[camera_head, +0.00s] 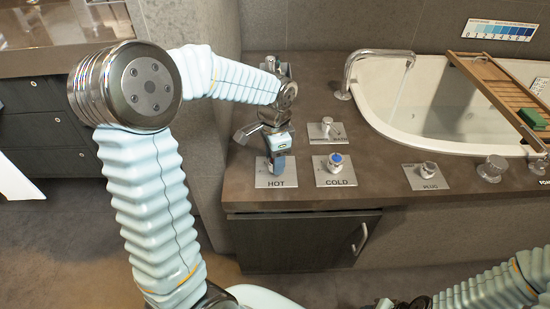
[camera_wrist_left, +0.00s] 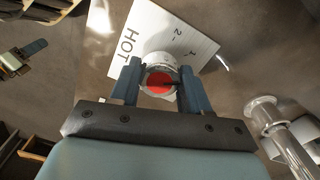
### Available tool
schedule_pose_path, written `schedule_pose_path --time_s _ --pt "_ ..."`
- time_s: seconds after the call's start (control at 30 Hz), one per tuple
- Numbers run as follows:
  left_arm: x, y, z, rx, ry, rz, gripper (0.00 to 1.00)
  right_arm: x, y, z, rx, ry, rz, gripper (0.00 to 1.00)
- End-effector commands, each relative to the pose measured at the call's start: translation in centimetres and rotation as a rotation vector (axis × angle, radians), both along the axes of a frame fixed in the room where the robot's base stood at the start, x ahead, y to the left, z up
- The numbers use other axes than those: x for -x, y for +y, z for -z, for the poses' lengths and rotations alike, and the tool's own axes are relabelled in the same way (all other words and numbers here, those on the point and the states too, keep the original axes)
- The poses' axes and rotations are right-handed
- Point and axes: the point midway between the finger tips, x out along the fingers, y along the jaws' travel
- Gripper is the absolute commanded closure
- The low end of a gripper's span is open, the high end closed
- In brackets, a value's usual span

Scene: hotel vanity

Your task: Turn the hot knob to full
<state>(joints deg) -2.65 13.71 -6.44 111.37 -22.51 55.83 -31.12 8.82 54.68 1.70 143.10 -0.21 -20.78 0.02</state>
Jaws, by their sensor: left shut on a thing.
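The hot knob shows in the left wrist view as a silver knob with a red top (camera_wrist_left: 158,84) and a dark pointer mark. It stands on a white plate (camera_wrist_left: 172,30) marked HOT, with the numbers 1 and 2 visible. My left gripper (camera_wrist_left: 158,72) has its two blue fingers on either side of the knob, shut on it. In the head view, the left gripper (camera_head: 277,160) points down over the HOT plate (camera_head: 264,181) and mostly hides the knob. My right gripper is not in view; only part of my right arm shows at the lower right.
The COLD knob (camera_head: 335,160) with a blue top stands just right of the HOT plate. A plug knob (camera_head: 428,169) is farther right. A faucet (camera_head: 372,56) and a white tub (camera_head: 420,130) with a wooden tray (camera_head: 490,85) lie behind.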

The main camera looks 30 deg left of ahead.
Motion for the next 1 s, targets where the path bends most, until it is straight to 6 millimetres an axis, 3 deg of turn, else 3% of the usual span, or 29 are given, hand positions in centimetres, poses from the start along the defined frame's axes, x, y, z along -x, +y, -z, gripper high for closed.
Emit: schedule_pose_path --time_s 1.0 --pt "0.02 -0.18 -0.06 0.000 -0.001 -0.907 0.84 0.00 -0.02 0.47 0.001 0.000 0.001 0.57"
